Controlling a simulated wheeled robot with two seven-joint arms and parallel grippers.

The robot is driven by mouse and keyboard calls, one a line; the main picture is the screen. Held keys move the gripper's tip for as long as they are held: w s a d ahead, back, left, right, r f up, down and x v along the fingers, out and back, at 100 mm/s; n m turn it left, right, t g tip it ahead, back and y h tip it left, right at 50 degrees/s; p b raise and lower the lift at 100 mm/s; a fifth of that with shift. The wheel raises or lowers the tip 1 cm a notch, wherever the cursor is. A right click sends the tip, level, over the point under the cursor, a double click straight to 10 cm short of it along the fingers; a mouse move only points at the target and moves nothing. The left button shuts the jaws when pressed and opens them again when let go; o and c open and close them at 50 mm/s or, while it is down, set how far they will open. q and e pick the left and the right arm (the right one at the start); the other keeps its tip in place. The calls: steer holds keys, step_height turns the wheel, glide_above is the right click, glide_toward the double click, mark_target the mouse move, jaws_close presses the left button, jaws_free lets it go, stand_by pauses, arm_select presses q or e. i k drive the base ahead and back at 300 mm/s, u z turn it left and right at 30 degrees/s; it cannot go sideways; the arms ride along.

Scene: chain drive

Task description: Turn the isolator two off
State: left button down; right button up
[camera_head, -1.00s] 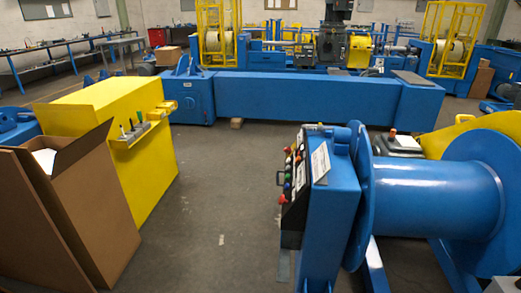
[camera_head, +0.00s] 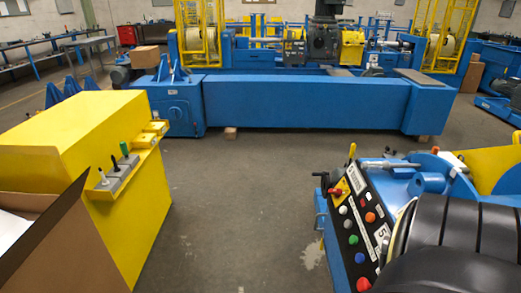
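A sloped black control panel (camera_head: 352,232) on a blue machine stands at the lower right. Near its top left is a red switch on a yellow plate (camera_head: 341,191), which looks like an isolator; its number and position are too small to read. Several coloured buttons sit below it. A yellow cabinet (camera_head: 75,130) at the left has a ledge with three small levers, white, black and green (camera_head: 125,148). I cannot tell from labels which control is isolator two. Neither gripper can be made out; a large dark ribbed shape fills the lower right corner.
An open cardboard box (camera_head: 50,235) stands at the front left. A long blue beam (camera_head: 320,102) crosses behind. A black handwheel (camera_head: 323,184) juts from the panel's left side. Grey floor (camera_head: 240,220) between cabinet and panel is clear.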

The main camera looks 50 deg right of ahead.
mark_target(338, 192)
steer(key=z, duration=0.3)
steer(key=i, duration=1.4)
steer(key=z, duration=1.55)
steer(key=i, duration=0.6)
steer(key=z, duration=0.65)
